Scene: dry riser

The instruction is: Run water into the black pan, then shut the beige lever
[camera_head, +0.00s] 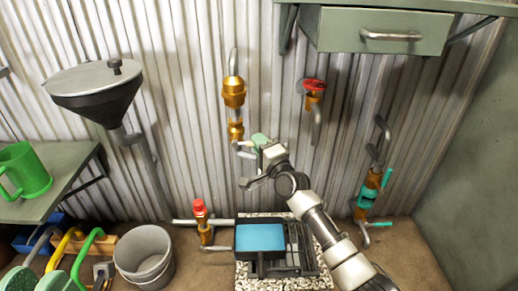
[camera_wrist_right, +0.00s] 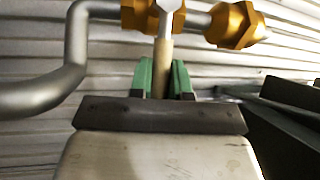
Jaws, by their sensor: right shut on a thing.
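The beige lever (camera_wrist_right: 162,70) hangs from a brass valve (camera_wrist_right: 140,16) in the right wrist view. My right gripper (camera_wrist_right: 164,80) is shut on the lever, with a green finger on each side of it. In the head view my right gripper (camera_head: 258,143) is at the foot of the brass valve fitting (camera_head: 234,92) on the wall. The lever is mostly hidden there. My left gripper is not in view.
A red-topped valve (camera_head: 199,208) stands left of the pan, and a red-handled tap (camera_head: 314,88) is on the wall. A teal-handled valve (camera_head: 368,190) is at right. A grey bucket (camera_head: 144,256) and a funnel (camera_head: 95,83) are at left. A drawer (camera_head: 383,30) overhangs above.

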